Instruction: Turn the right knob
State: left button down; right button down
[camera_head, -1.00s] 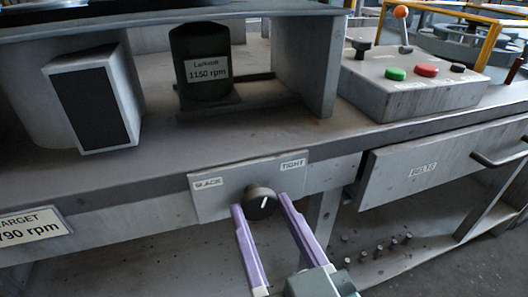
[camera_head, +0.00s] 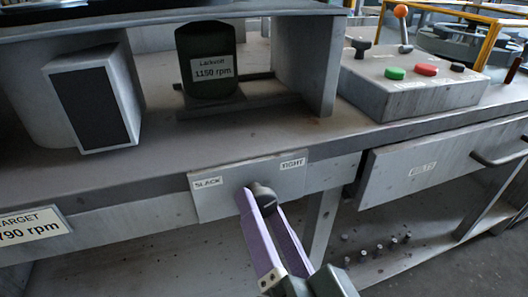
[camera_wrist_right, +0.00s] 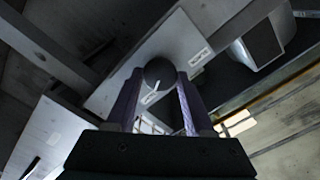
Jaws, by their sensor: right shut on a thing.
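A dark round knob (camera_head: 262,196) sits on a grey metal plate (camera_head: 220,205) with labels SLACK at its left and TIGHT at its right. My right gripper (camera_head: 259,201) is shut on the knob, one purple finger on each side, and partly hides it in the head view. The right wrist view also shows the knob (camera_wrist_right: 159,74) between both fingers, with a white pointer line on its face. My left gripper is in neither view.
A drawer (camera_head: 430,165) with a bar handle is to the right of the plate. A control box (camera_head: 420,85) with green, red and black buttons stands on the bench above it. A dark cylinder labelled 1150 rpm (camera_head: 208,65) stands behind. A TARGET 790 rpm sign (camera_head: 35,226) is at left.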

jog(key=shift+m, duration=0.7)
jog(key=shift+c, duration=1.4)
grip_release()
jog(key=shift+s, duration=0.1)
jog(key=v, duration=0.9)
jog(key=shift+s+d+p, duration=0.15)
jog(key=shift+s+p, duration=0.2)
jog(key=shift+p, duration=0.05)
